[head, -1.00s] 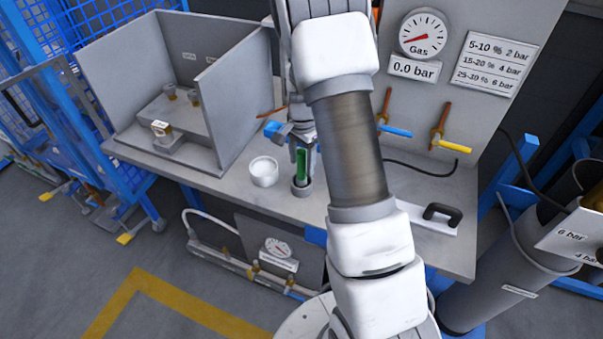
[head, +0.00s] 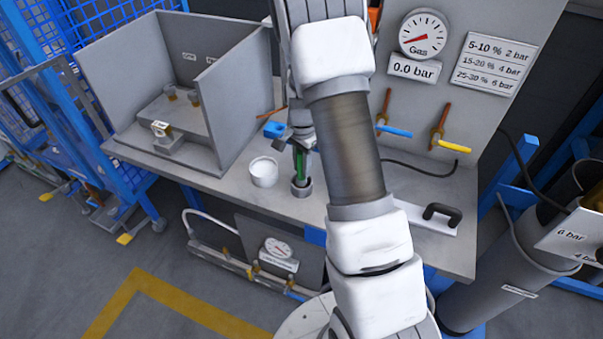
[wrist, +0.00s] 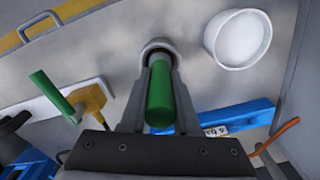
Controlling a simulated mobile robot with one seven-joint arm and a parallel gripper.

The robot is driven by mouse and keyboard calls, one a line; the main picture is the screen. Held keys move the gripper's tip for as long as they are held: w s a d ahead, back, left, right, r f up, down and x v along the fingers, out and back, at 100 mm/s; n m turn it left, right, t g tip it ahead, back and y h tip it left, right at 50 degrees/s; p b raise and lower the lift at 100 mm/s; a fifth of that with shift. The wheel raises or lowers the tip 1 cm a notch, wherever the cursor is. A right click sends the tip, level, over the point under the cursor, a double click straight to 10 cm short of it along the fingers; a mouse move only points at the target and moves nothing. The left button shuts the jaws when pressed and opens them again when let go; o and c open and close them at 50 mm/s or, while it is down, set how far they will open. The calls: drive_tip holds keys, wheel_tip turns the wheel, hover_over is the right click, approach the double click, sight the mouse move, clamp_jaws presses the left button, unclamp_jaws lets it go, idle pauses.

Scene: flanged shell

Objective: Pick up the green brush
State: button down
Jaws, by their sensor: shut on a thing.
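The green brush (head: 300,163) stands upright in a small grey round holder (head: 302,188) on the workbench. In the wrist view the brush's green handle (wrist: 160,95) lies between the two fingers of my gripper (wrist: 160,80), its lower end at the grey holder (wrist: 158,48). My gripper (head: 301,150) is shut on the brush. In the head view my arm partly covers the gripper. The brush's lower end is hidden inside the holder.
A white cup (head: 264,171) stands just left of the holder; it also shows in the wrist view (wrist: 238,38). A grey partitioned booth (head: 225,110) stands to the left. A black handle (head: 440,213) lies on a white plate at right. A blue object (head: 273,129) is behind.

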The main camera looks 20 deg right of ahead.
sight(301, 155)
drive_tip(key=shift+r, duration=0.1)
drive_tip(key=shift+r, duration=0.55)
wheel_tip(301, 155, up, 2)
drive_tip(key=shift+w+r, duration=0.1)
drive_tip(key=shift+r, duration=0.15)
drive_tip(key=s+d+r+b, duration=0.1)
drive_tip(key=s+d+r, duration=0.2)
drive_tip(key=d+r, duration=0.4)
drive_tip(key=d, duration=0.4)
drive_tip(key=shift+s+d+r, duration=0.15)
drive_tip(key=shift+s, duration=0.1)
drive_tip(key=shift+s, duration=0.1)
